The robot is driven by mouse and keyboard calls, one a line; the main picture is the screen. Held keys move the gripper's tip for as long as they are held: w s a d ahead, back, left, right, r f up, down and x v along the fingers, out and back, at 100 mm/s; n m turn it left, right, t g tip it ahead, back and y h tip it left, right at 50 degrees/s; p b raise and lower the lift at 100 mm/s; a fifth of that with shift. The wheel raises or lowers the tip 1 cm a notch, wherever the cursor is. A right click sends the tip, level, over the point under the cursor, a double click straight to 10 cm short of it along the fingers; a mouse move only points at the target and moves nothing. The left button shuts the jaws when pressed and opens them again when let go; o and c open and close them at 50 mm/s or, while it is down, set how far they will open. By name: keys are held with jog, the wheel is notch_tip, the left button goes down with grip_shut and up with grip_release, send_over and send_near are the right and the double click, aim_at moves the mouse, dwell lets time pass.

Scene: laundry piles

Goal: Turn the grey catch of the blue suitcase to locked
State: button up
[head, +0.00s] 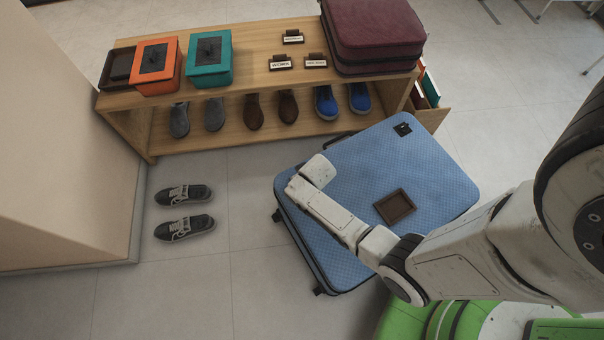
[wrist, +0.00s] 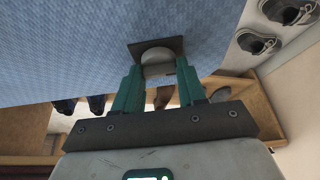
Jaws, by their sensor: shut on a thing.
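The blue suitcase (head: 350,150) lies flat on the floor in the head view, with its textured blue face up. That face also fills the top of the wrist view (wrist: 80,45). The grey catch (wrist: 156,56) is a rounded knob on a dark square plate (wrist: 174,43). In the wrist view my gripper (wrist: 158,74) has its teal fingers on either side of the catch and is shut on it. In the head view my arm's end is over the suitcase's left side and hides the catch and the fingers. I cannot tell which way the catch is turned.
A brown square piece (head: 394,207) and a small black fitting (head: 403,129) are on the suitcase. Behind it, a wooden bench (head: 250,84) holds boxes, small signs and a maroon suitcase (head: 372,32), with shoes below. Dark sneakers (head: 184,228) lie on open floor at left.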

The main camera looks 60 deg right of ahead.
dwell(0.6)
jog(key=o, duration=1.1)
jog(key=shift+c, duration=0.2)
jog(key=p+v, duration=0.4)
jog(key=v, duration=0.6)
jog(key=shift+a+r, duration=0.15)
jog(key=shift+r, duration=0.25)
jog(key=s+a+r+n+g+p, duration=0.1)
jog(key=s+a+r+p, duration=0.2)
jog(key=r, duration=0.6)
jog(key=s+a+r+n+g+y+p, duration=0.1)
jog(key=s+a+r+n+p, duration=0.1)
jog(key=r, duration=0.7)
jog(key=s+a+r+n+g+y+p, duration=0.1)
jog(key=s+a+r+p, duration=0.3)
jog(key=r, duration=0.6)
jog(key=shift+s+n+p, duration=0.45)
jog(key=shift+n+p, duration=0.25)
jog(key=shift+p, duration=0.2)
